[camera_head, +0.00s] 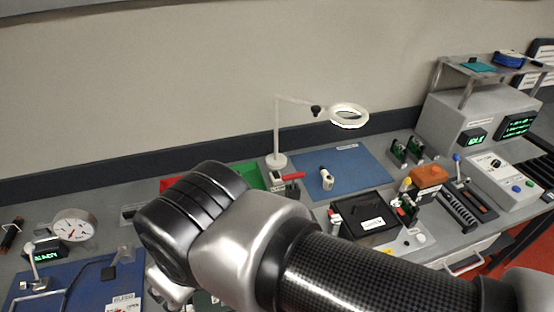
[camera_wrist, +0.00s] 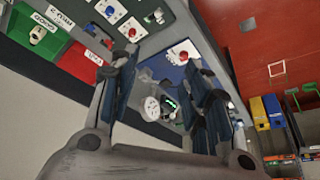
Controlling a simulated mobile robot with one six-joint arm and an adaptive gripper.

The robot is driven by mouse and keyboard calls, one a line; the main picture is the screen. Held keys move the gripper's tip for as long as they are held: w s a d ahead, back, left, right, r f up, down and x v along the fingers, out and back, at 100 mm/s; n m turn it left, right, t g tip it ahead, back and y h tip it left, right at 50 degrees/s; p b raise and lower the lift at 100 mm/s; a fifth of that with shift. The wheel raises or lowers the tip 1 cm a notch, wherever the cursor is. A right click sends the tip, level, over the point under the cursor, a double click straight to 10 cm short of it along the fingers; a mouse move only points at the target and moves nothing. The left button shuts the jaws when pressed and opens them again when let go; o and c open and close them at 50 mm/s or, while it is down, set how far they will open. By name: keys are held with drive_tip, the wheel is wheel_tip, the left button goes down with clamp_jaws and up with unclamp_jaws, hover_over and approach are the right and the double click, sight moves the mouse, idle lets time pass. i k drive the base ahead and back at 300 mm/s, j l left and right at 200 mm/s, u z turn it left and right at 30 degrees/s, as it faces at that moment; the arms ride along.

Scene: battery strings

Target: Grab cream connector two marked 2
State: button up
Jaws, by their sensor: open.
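A small cream piece with a dark end (camera_head: 326,180) lies on the blue mat (camera_head: 365,172) in the head view. It looks like a connector, but no mark 2 is readable on it. In the wrist view a pale piece with a dark spot (camera_wrist: 37,35) sits in the green bin (camera_wrist: 18,22); I cannot tell whether it is a connector. My gripper (camera_wrist: 160,65) shows its two fingers spread apart with nothing held between them. In the head view my arm hides most of it, low on the left, well away from the mat.
A red bin (camera_wrist: 82,62) adjoins the green one.

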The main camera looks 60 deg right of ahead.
sight(328, 179)
drive_tip(key=z, duration=2.25)
drive_tip(key=i+l+u, duration=0.1)
drive_tip(key=l+u, duration=0.3)
drive_tip(key=i+l+u, duration=0.1)
drive_tip(key=u, duration=0.35)
